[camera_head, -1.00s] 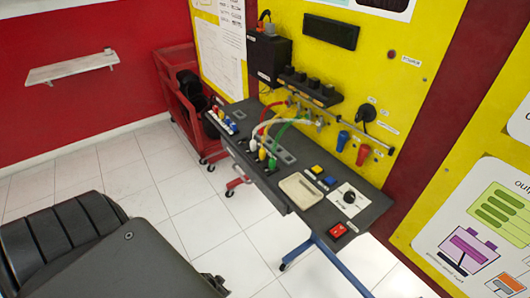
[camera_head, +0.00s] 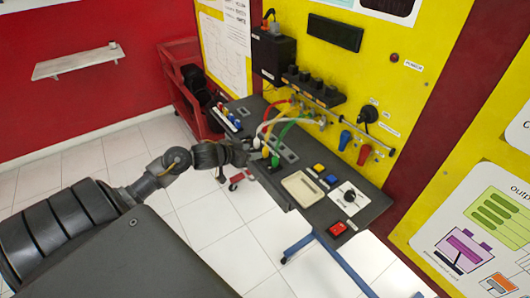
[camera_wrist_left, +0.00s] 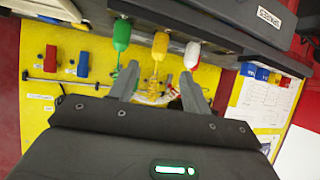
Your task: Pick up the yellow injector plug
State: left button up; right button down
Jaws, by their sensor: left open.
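The yellow injector plug (camera_wrist_left: 160,46) stands in the middle of a row of plugs in the left wrist view, between the green plug (camera_wrist_left: 122,34) and the white plug (camera_wrist_left: 191,55). My left gripper (camera_wrist_left: 158,84) is open and empty. Its two fingers point toward the row, and the yellow plug lies ahead of the gap between them. In the head view my left gripper (camera_head: 244,148) is at the left edge of the dark console (camera_head: 299,215), close to the plugs. The yellow plug is small and partly hidden there. My right gripper is out of view.
Yellow, red, green and white cables arch from the plugs to the yellow panel (camera_head: 425,45). A beige tray (camera_head: 302,188), blue and yellow buttons, a knob and a red switch (camera_head: 338,229) lie to the right. A red cart (camera_head: 180,90) stands behind left.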

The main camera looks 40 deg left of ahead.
aim_at(265, 150)
pick_arm(q)
jog(key=x, duration=0.4)
jog(key=shift+w+p, duration=0.15)
jog(key=shift+p, duration=0.15)
jog(key=p+x, duration=0.1)
jog(key=x, duration=0.4)
jog(key=shift+d, duration=0.1)
grip_shut()
